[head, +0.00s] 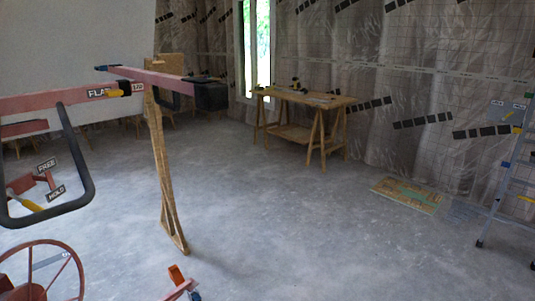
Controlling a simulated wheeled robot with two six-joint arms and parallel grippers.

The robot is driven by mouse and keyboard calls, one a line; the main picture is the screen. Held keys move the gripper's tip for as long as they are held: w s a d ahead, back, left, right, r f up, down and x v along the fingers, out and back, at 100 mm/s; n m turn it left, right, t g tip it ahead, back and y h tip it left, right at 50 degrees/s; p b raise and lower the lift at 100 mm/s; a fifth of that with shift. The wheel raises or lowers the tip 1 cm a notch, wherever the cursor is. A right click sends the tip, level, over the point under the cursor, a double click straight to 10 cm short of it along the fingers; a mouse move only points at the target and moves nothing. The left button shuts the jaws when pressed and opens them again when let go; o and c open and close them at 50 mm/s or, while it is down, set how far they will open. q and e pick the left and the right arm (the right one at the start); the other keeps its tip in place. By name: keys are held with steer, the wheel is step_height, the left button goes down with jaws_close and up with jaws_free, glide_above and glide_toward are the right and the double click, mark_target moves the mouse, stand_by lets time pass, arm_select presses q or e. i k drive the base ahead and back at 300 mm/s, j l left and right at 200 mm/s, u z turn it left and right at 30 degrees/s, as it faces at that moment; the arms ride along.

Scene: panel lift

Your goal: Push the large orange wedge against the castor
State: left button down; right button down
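A small orange block (177,274), which looks like the large orange wedge, is on the concrete floor near the bottom edge of the head view. A red leg of the panel lift (180,290) ends just below it. A small dark blue part (194,296) at the leg's end, perhaps the castor, is cut off by the bottom edge. I cannot tell whether the wedge touches it. Neither of my grippers is in view.
The panel lift's red arm (60,103), black loop handle (88,172) and red spoked wheel (75,262) fill the left. A wooden prop (161,165) stands behind. A workbench (300,97) and a ladder (505,185) stand farther off. The middle floor is clear.

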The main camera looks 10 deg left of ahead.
mark_target(175, 273)
steer(key=i+u, duration=0.15)
steer(key=i, duration=0.3)
steer(key=i+u, duration=0.15)
steer(key=i, duration=0.35)
steer(key=i+l+u, duration=0.2)
steer(key=i, duration=0.25)
steer(key=i+l+u, duration=0.15)
steer(key=i, duration=0.3)
steer(key=i+u, duration=0.3)
steer(key=u, duration=0.15)
steer(key=i+l+u, duration=0.15)
steer(key=u, duration=0.3)
steer(key=i+l+u, duration=0.3)
steer(key=u, duration=0.15)
steer(key=i+l+u, duration=0.2)
steer(key=u, duration=0.25)
steer(key=l, duration=0.1)
